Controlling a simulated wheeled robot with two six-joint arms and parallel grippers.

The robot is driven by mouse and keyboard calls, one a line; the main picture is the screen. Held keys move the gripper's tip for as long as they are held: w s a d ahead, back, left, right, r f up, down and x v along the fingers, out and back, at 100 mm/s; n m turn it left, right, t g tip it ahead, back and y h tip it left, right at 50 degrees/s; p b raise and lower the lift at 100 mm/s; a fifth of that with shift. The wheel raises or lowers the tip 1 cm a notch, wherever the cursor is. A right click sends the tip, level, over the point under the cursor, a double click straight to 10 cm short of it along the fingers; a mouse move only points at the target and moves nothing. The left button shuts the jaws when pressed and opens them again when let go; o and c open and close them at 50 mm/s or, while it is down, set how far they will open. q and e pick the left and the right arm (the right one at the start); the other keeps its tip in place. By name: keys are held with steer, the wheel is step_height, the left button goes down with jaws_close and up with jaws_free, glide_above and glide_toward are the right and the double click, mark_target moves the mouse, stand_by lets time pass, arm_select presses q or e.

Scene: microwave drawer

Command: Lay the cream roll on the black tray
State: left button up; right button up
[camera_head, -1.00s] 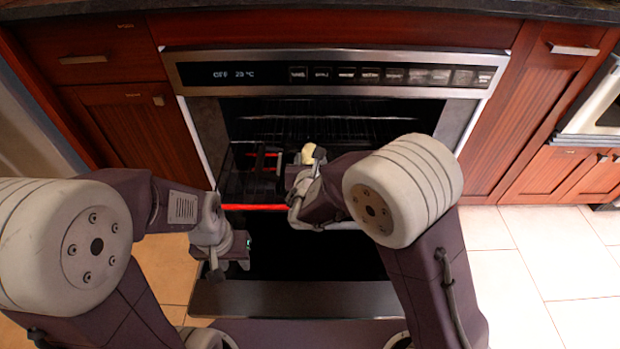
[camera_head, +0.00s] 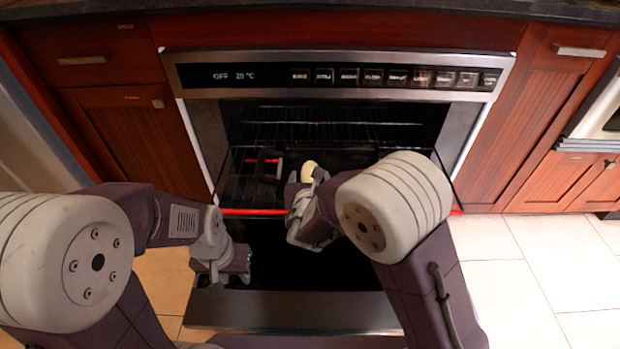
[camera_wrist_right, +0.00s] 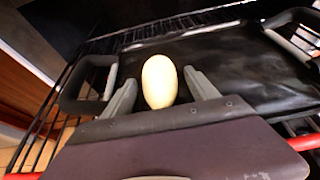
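The cream roll (camera_head: 308,170) is a pale oval over the near part of the black tray (camera_head: 345,157) inside the oven. In the right wrist view the roll (camera_wrist_right: 160,80) is between the two fingers of my right gripper (camera_wrist_right: 160,82). Narrow gaps show on both sides of it, so the fingers look open around it. I cannot tell whether the roll rests on the tray (camera_wrist_right: 250,70). In the head view my right gripper (camera_head: 306,176) is at the oven opening. My left gripper (camera_head: 232,272) is empty above the lowered door; its finger opening is unclear.
The oven door (camera_head: 290,310) is folded down in front. A wire rack (camera_head: 300,130) runs inside the oven, with a red bar (camera_head: 245,212) across the front edge. The tray has raised handles, the left one (camera_wrist_right: 88,85) close to my gripper. Wood cabinets (camera_head: 130,125) flank the oven.

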steer(key=shift+r, duration=0.2)
steer(key=shift+s+r+p, duration=0.15)
steer(key=shift+s+p, duration=0.2)
steer(key=shift+p, duration=0.1)
steer(key=p+v, duration=0.4)
steer(key=v, duration=0.7)
steer(key=shift+s, duration=0.1)
